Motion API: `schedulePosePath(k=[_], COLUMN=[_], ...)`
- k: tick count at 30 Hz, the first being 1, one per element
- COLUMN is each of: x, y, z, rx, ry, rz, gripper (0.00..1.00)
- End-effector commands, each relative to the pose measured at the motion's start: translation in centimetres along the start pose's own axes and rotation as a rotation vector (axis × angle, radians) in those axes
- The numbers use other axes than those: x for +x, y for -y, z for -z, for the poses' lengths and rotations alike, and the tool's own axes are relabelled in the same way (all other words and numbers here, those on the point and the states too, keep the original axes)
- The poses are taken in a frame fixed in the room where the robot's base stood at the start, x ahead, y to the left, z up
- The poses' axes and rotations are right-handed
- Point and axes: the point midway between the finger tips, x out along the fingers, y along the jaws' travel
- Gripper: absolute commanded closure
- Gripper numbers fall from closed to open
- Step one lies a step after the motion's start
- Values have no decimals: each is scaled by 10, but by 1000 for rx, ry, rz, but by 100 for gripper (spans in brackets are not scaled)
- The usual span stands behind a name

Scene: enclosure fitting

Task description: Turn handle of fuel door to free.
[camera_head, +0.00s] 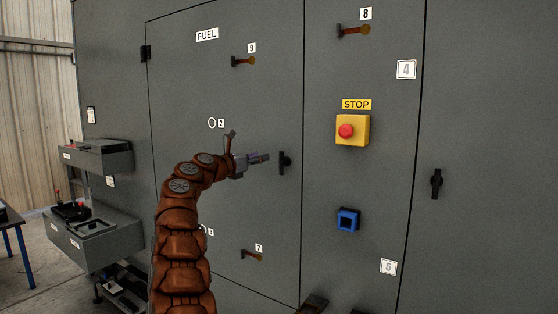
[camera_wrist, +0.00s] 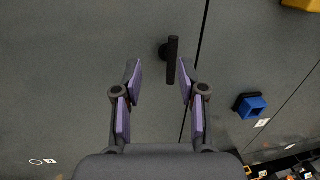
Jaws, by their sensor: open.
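The fuel door (camera_head: 190,85) is a large grey panel labelled FUEL, and it looks closed. Its handle (camera_head: 284,162) is a small black bar near the door's right edge, standing upright. My gripper (camera_head: 268,157) is just left of the handle in the head view and points toward it. In the wrist view, my gripper (camera_wrist: 160,78) is open and empty, with its two purple-padded fingers apart. The handle (camera_wrist: 172,62) shows beyond the fingertips, right of centre and nearer the right finger. I cannot tell the exact gap between fingers and handle.
Right of the door are a yellow box with a red STOP button (camera_head: 352,131) and a blue square fitting (camera_head: 348,220). Another black handle (camera_head: 436,184) is on the far-right panel. Red-orange levers (camera_head: 243,61) sit on the door. Grey trays (camera_head: 95,240) stand at left.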

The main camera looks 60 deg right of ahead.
Motion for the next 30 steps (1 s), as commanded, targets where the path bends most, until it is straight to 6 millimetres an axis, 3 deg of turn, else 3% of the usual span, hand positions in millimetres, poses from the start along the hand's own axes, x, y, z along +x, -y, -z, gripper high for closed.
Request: schedulePosePath(k=[6,22,30], x=[9,63,81], y=[15,19,19], z=[13,12,15], rx=[51,50,49], ry=[-34,-33,-32], rz=[55,57,55], gripper=[59,59,59])
